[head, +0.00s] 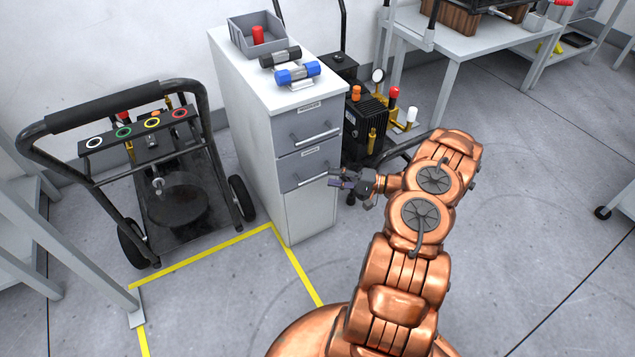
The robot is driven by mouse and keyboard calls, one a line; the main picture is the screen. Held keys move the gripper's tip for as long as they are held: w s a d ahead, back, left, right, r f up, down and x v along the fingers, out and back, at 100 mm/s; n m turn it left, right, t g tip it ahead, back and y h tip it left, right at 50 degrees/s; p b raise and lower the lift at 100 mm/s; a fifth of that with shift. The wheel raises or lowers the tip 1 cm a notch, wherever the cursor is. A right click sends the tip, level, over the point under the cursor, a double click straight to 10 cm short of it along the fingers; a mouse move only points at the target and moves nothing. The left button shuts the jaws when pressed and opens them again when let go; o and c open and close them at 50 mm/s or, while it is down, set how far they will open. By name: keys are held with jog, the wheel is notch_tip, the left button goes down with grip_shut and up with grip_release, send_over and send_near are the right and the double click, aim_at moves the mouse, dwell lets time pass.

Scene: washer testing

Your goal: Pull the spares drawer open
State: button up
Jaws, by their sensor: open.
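A white and grey cabinet (245,125) stands near the wall, with two grey drawer fronts above a plain lower panel. The upper drawer (292,130) and the second drawer (290,176) each have a bar handle and a small label too small to read, so I cannot tell which is the spares drawer. Both look shut. My gripper (339,179) is open, at the right end of the second drawer's handle (313,180). I cannot tell whether its fingers touch or straddle the handle.
On the cabinet top are a grey bin (257,40) with a red item and two cylinders, one black-ended (280,57), one blue-ended (297,73). A black wheeled cart (178,195) stands left, a pump unit (370,120) behind right. The floor before the cabinet has yellow tape (297,265).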

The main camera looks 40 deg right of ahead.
aim_at(318, 176)
jog(key=shift+m+t+h, duration=0.3)
jog(key=shift+t, duration=0.1)
jog(key=shift+w+a+f+b, duration=0.2)
jog(key=shift+w+a+f, duration=0.3)
jog(key=shift+w, duration=0.35)
jog(key=shift+w+a+f+b, duration=0.25)
jog(key=shift+w+a, duration=0.4)
jog(key=shift+w, duration=0.25)
jog(key=shift+w+a+f+b, duration=0.2)
jog(key=shift+w+a+f, duration=0.3)
jog(key=shift+w, duration=0.35)
jog(key=shift+r, duration=0.1)
grip_shut()
